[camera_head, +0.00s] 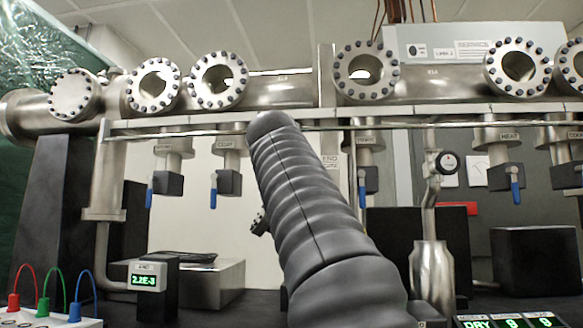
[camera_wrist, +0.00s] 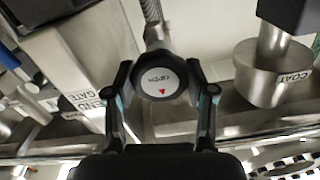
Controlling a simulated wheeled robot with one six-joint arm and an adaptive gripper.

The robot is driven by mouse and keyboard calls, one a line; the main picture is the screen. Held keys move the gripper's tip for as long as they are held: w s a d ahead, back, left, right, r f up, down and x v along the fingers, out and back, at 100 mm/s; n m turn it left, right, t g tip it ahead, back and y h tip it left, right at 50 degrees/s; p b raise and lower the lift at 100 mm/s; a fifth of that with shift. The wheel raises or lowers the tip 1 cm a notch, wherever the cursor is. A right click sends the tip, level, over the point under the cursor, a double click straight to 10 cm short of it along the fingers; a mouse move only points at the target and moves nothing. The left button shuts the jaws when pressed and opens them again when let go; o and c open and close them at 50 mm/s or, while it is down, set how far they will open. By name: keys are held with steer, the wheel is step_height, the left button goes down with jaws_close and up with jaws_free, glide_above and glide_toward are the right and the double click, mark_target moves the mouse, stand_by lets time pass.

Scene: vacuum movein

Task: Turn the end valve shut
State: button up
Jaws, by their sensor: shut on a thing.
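In the wrist view a round black knob (camera_wrist: 162,82) with a pale face, a red arrow mark and small unclear lettering sits between the fingers of my gripper (camera_wrist: 160,78). The fingers bear on its left and right sides, so my gripper is shut on it. A metal block labelled END GATE (camera_wrist: 85,75) stands just left of the knob. In the head view an END label (camera_head: 331,160) shows beside my grey arm, which hides the knob and most of the gripper.
A steel can labelled COAT (camera_wrist: 265,80) stands close right of the gripper. A steel pipe line with round bolted flanges (camera_head: 219,80) crosses the head view, with blue handles (camera_head: 213,192) hanging below.

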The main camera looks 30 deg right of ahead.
stand_by(0.3)
steer(key=o, duration=1.2)
steer(key=shift+c, duration=0.2)
steer(key=v, duration=1.2)
